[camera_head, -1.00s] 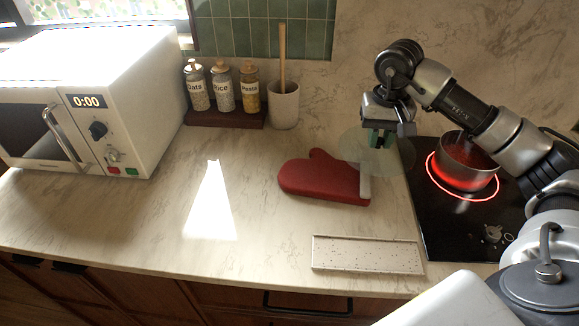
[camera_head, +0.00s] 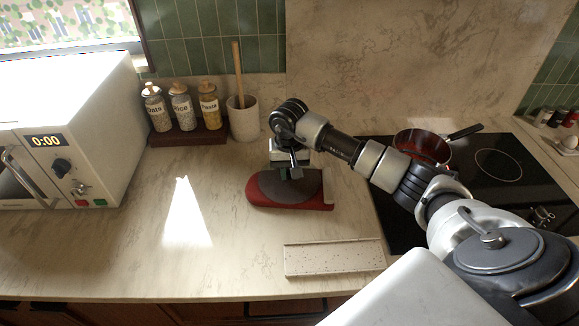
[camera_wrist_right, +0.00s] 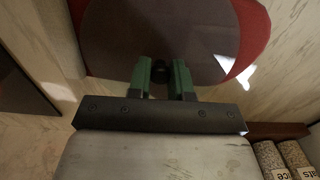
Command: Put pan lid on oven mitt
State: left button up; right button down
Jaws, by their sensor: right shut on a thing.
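The pan lid (camera_head: 310,185), a dark see-through disc with a small black knob, lies over the red oven mitt (camera_head: 290,205) on the counter. My right gripper (camera_head: 292,174) points down from above and is shut on the lid's knob. In the right wrist view the lid (camera_wrist_right: 205,40) covers much of the mitt (camera_wrist_right: 253,30), whose red edges show on both sides. The green fingers of my right gripper (camera_wrist_right: 160,78) flank the knob there. I cannot tell whether the lid touches the mitt. My left gripper is not in view.
A speckled tray (camera_head: 330,260) lies in front of the mitt. A black stove (camera_head: 500,165) with a pan (camera_head: 422,147) is at right. Jars (camera_head: 181,107) and a utensil crock (camera_head: 243,120) stand behind, and a microwave (camera_head: 65,120) at left. The counter's left-middle is clear.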

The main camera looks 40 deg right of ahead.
aim_at(289, 172)
jog(key=shift+f, duration=0.2)
jog(key=c, duration=1)
grip_release()
jog(key=shift+c, duration=0.2)
jog(key=shift+r, duration=0.15)
jog(key=shift+r, duration=0.15)
notch_tip(289, 172, up, 12)
jog(key=b, duration=0.3)
